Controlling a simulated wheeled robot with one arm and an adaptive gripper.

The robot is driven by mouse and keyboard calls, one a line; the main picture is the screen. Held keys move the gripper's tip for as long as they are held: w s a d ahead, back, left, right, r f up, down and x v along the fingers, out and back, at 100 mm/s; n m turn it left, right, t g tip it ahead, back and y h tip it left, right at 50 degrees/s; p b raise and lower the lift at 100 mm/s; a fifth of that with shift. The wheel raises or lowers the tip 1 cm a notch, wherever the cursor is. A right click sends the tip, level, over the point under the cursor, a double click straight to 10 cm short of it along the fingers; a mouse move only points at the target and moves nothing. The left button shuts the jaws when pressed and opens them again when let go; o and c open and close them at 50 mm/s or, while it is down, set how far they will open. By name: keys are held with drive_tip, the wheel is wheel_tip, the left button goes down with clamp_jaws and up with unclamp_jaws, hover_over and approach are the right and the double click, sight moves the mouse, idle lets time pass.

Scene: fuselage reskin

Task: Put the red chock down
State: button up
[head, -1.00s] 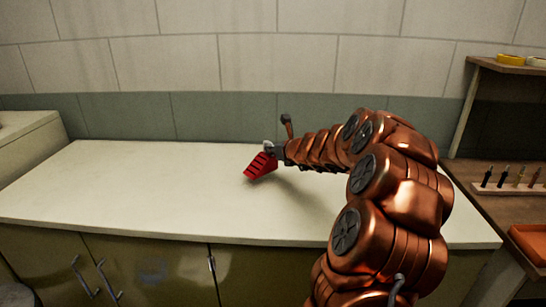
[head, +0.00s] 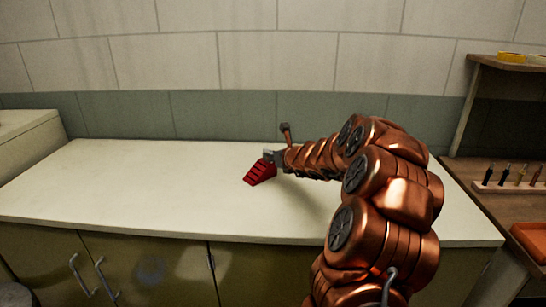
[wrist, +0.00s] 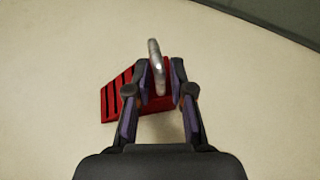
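The red chock (head: 260,173), a ribbed wedge, sits low on the pale countertop (head: 130,185) and appears to rest on it. It also shows in the wrist view (wrist: 115,98), with a pale metal ring handle (wrist: 156,67) standing up from it. My gripper (head: 270,158) is at the chock's upper right in the head view. In the wrist view its two fingers (wrist: 159,76) stand on either side of the ring, with narrow gaps visible. The fingers look open around the ring. The chock's far underside is hidden.
The countertop is clear to the left and right of the chock. A tiled wall (head: 280,62) runs behind it. At the right stands a wooden shelf with a tool rack (head: 510,190) and an orange tray (head: 530,240). Cabinet doors are below the counter.

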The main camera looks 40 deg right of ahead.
drive_tip(key=shift+o, duration=0.8)
drive_tip(key=shift+r, duration=0.1)
